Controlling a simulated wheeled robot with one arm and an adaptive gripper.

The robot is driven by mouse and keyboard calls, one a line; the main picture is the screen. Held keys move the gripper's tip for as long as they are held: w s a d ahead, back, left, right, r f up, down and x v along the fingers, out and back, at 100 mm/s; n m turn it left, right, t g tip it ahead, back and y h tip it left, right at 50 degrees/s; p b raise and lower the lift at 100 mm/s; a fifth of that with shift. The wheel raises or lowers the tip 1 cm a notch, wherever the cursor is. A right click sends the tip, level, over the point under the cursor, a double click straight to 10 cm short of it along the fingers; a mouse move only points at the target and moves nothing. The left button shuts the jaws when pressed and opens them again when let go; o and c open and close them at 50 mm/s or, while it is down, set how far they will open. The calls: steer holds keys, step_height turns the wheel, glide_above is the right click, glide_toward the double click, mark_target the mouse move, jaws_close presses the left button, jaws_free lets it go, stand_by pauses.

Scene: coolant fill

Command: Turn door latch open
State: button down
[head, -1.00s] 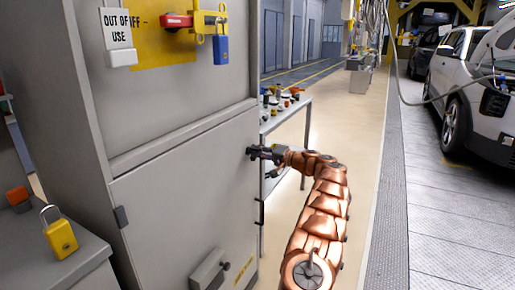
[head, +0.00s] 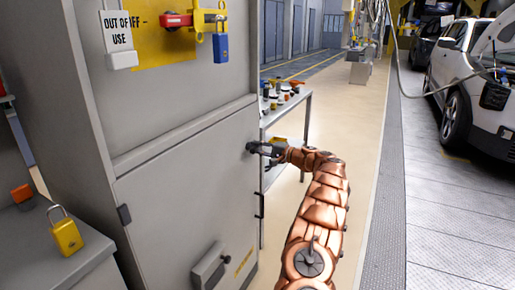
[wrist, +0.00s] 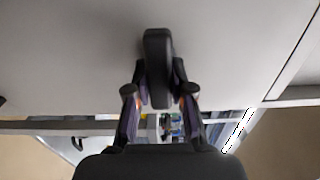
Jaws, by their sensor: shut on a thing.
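The door (head: 180,195) is the grey lower panel of a tall cabinet and looks shut. The door latch (head: 250,147) is a small dark handle near its upper right edge. In the wrist view the latch (wrist: 158,55) is an elongated dark bar with rounded ends, seen against the grey panel. My gripper (head: 262,148) reaches it from the right. In the wrist view my gripper (wrist: 160,92) has one finger on each side of the latch, closed on it. The fingers hide part of the latch in the head view.
A red handle (head: 176,20), blue padlock (head: 221,48) and "OUT OF USE" tag (head: 117,32) are on the upper panel. A yellow padlock (head: 66,236) stands on a grey surface at left. A shelf table (head: 290,110) with several small items stands behind my gripper.

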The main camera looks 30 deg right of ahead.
steer(key=c, duration=1)
jaws_free()
steer(key=v, duration=1.2)
steer(key=shift+f, duration=0.1)
